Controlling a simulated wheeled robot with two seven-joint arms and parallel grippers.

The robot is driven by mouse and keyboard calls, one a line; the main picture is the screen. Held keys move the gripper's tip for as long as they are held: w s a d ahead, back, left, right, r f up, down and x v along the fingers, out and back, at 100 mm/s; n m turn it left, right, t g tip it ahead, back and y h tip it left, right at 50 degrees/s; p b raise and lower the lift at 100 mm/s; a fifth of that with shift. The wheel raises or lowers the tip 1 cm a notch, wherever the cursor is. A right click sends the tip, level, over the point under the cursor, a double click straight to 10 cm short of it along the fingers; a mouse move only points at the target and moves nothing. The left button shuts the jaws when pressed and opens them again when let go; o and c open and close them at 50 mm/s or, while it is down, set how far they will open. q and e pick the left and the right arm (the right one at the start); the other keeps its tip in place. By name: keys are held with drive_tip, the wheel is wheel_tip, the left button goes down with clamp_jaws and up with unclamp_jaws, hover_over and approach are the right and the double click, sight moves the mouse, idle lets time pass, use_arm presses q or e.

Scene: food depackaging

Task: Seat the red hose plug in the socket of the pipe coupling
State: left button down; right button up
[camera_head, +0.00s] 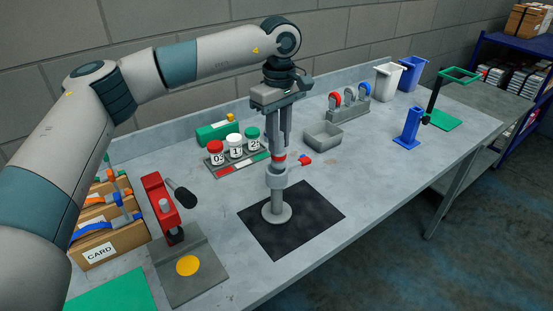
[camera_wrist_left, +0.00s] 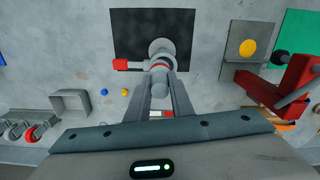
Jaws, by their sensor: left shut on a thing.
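The pipe coupling (camera_head: 277,196) is a grey upright post with a round foot and a wider collar, standing on a black mat. A red lever sticks out beside its top and shows in the left wrist view (camera_wrist_left: 128,64). The red hose plug (camera_head: 279,158) is a grey piece with a red band, directly above the collar and in line with it. My left gripper (camera_head: 279,148) points straight down, shut on the plug; its fingers also show in the left wrist view (camera_wrist_left: 161,80). I cannot tell how far the plug's lower end is inside the socket. My right gripper is out of view.
The black mat (camera_head: 319,212) has bare room around the coupling. A red press (camera_head: 159,205) stands to the left, near card boxes (camera_head: 100,248). Behind are a rack with lidded jars (camera_head: 235,145), a grey bin (camera_head: 323,136) and a tool holder (camera_head: 348,112). A blue stand (camera_head: 408,130) is right.

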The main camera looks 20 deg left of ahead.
use_arm(q)
drive_tip(key=shift+s+a+f, duration=0.15)
drive_tip(key=shift+s+a, duration=0.1)
drive_tip(key=shift+s, duration=0.05)
drive_tip(key=shift+d, duration=0.1)
wheel_tip(320, 180, down, 3)
drive_tip(key=shift+f+b, duration=0.2)
drive_tip(key=shift+b, duration=0.3)
drive_tip(key=shift+f, duration=0.35)
drive_tip(key=shift+f, duration=0.15)
drive_tip(key=c, duration=1.6)
unclamp_jaws()
drive_tip(key=shift+o, duration=0.2)
